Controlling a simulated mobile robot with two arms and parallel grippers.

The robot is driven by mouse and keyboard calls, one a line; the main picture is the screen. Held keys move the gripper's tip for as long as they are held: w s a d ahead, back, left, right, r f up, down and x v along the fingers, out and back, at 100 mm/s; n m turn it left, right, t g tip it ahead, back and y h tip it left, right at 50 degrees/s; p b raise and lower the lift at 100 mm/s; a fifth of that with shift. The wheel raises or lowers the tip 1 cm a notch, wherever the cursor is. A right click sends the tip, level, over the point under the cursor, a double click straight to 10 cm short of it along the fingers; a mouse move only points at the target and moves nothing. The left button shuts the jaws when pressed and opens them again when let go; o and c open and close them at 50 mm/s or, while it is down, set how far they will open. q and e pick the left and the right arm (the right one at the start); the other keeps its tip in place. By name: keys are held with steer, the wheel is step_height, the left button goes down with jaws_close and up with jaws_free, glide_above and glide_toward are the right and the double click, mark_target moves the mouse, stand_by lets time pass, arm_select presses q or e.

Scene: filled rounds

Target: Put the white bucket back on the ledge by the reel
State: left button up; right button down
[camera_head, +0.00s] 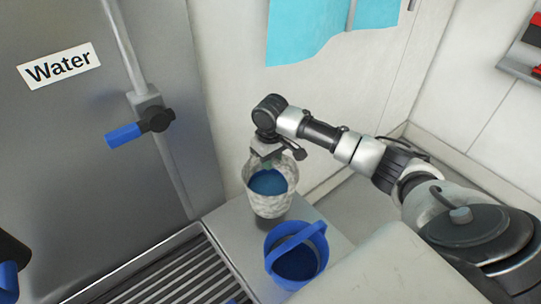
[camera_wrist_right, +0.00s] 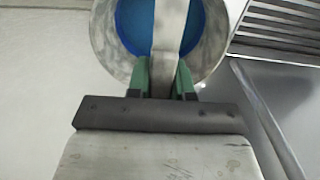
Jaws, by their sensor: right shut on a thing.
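The white bucket (camera_head: 272,203) has a mottled grey-white wall and blue contents, and it hangs upright below my right gripper (camera_head: 267,152). In the right wrist view, the green fingers (camera_wrist_right: 160,80) of that gripper are shut on the bucket's flat grey handle (camera_wrist_right: 168,35), with the white bucket's rim (camera_wrist_right: 104,40) around the blue. The bucket is over the pale grey ledge (camera_head: 228,220). A dark patch shows beneath it, and I cannot tell whether its base touches. No reel is clearly recognisable. My left gripper is not in view.
A blue bucket (camera_head: 296,265) with a blue handle stands just in front of the white one, close to it. A slatted metal grate (camera_head: 180,275) lies to the left. A blue-handled valve (camera_head: 124,135) sticks out from the grey "Water" panel (camera_head: 60,120).

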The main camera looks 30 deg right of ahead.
steer(key=shift+w+f, duration=0.1)
steer(key=shift+f, duration=2.5)
steer(key=c, duration=1)
jaws_free()
steer(key=shift+f, duration=0.15)
step_height(320, 180, up, 12)
steer(key=shift+r, duration=0.15)
steer(key=shift+s, duration=0.2)
